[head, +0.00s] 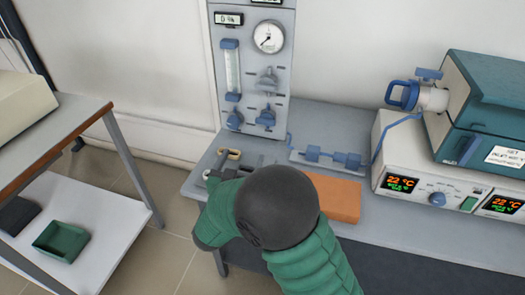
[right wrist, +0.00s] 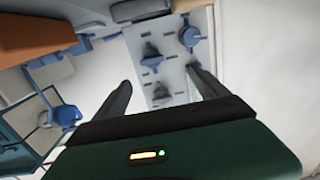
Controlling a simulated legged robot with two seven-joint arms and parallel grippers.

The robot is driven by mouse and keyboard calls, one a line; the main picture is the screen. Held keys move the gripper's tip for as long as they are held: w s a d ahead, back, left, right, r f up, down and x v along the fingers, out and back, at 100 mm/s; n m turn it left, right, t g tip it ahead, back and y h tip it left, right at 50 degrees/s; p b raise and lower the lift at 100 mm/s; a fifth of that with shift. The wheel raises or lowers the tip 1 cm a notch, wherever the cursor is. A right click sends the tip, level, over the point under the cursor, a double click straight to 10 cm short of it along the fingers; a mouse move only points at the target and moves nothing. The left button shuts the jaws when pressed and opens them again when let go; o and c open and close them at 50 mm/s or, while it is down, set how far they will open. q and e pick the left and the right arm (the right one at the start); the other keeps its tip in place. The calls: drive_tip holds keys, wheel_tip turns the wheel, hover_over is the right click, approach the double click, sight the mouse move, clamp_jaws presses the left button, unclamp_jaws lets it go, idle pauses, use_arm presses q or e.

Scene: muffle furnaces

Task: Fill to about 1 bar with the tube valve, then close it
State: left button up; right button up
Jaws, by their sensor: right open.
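The grey gas panel (head: 250,104) stands against the wall with a round dial gauge (head: 269,37); its needle is too small to read. Below are a grey knob (head: 268,81), a blue knob (head: 266,117) and another blue knob (head: 234,120) under the flow tube (head: 231,68). I cannot tell which is the tube valve. My right gripper (head: 222,172) is low in front of the panel, partly hidden by my forearm. In the right wrist view its fingers (right wrist: 163,90) are apart and empty, with panel knobs (right wrist: 151,53) beyond them. My left gripper is out of view.
An orange block (head: 336,197) lies right of my arm. Blue fittings (head: 351,161) on a line lead to the teal furnace (head: 487,105) with its blue-handled tube end (head: 404,95). A side table (head: 60,138) stands left.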

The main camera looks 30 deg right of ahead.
drive_tip(key=h, duration=0.1)
drive_tip(key=b, duration=0.3)
approach(264, 123)
drive_tip(key=shift+m, duration=0.4)
drive_tip(key=x, duration=0.7)
drive_tip(key=shift+w+d+f, duration=0.15)
drive_tip(key=shift+d, duration=0.1)
drive_tip(key=shift+w+d, duration=0.4)
drive_tip(key=c, duration=1.4)
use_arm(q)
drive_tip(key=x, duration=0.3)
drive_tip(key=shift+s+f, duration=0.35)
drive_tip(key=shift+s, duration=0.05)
